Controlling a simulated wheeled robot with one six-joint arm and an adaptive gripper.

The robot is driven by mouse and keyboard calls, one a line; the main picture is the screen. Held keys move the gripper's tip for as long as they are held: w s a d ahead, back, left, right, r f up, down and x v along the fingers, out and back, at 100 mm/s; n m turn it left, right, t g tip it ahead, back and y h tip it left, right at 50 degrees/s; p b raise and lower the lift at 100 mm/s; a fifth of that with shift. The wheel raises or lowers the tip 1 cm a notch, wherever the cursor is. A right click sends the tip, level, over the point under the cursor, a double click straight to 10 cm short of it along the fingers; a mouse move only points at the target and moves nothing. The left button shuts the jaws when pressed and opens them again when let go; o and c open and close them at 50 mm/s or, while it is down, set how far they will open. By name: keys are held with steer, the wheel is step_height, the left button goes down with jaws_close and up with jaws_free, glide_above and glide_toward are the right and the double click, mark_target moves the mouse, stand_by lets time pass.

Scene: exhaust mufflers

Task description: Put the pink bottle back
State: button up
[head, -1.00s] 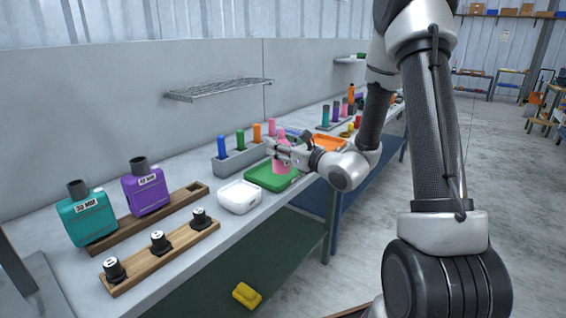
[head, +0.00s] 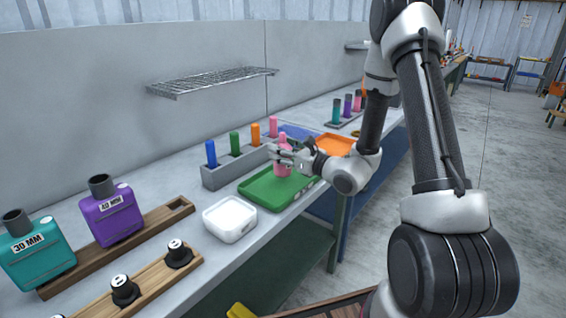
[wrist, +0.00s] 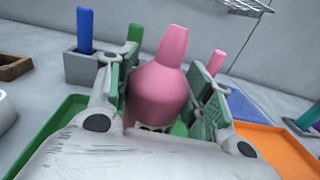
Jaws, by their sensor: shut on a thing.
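The pink bottle (head: 283,164) is upright at the green tray (head: 262,201), and I cannot tell whether its base touches the tray. In the wrist view the pink bottle (wrist: 161,85) stands between my two finger pads, its narrow neck pointing up. My gripper (head: 284,153) is shut on it from the right side. The bottle's lower part is hidden by my gripper in the wrist view.
A grey rack (head: 222,175) behind the tray holds blue, green, orange and pink sticks. A white box (head: 230,219) stands left of the tray, an orange tray (head: 336,144) right of it. Teal (head: 38,258) and purple (head: 113,219) mufflers stand at the left. A wire shelf (head: 210,81) hangs above.

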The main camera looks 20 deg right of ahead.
mark_target(281, 170)
steer(key=shift+f, duration=1.95)
steer(key=o, duration=1)
steer(key=shift+f, duration=0.1)
steer(key=shift+o, duration=0.2)
